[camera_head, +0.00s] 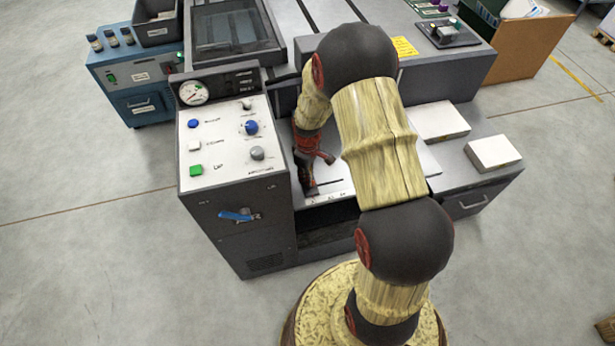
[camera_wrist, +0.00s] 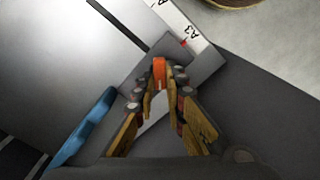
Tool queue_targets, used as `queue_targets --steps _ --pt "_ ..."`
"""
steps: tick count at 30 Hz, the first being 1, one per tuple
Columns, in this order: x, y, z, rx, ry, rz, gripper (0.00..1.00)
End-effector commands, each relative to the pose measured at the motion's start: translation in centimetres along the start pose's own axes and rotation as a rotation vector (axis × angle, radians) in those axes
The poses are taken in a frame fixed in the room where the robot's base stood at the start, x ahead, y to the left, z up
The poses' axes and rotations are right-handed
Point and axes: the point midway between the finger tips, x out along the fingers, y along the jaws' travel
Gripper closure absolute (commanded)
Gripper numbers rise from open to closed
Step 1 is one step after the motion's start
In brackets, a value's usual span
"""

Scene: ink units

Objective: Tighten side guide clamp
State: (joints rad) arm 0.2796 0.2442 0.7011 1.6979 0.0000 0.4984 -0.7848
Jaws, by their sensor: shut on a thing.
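The orange clamp piece (camera_wrist: 159,71) sits between my fingertips in the wrist view, on a grey block (camera_wrist: 207,66) beside a white scale strip marked A3 (camera_wrist: 188,27). My gripper (camera_wrist: 161,84) is shut on the orange piece; the fingers hide its lower part. In the head view my gripper (camera_head: 309,183) points down at the front left of the machine's feed table, next to the control box. The clamp cannot be made out there. A long blue bar (camera_wrist: 87,131) lies to the left in the wrist view.
The control box (camera_head: 237,165) with a gauge, buttons and a blue handle (camera_head: 240,215) stands close left of my gripper. Two white stacks (camera_head: 492,153) lie to the right. A blue cabinet (camera_head: 140,100) stands at the back left. The floor in front is clear.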

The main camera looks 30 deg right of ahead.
Motion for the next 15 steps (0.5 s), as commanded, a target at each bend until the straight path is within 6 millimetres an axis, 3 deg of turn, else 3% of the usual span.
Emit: queue_targets --steps 8,15 --pt "-0.08 0.02 0.02 0.046 0.0 0.0 1.0" --pt "-0.2 0.07 0.08 0.192 -0.002 -0.001 1.0"
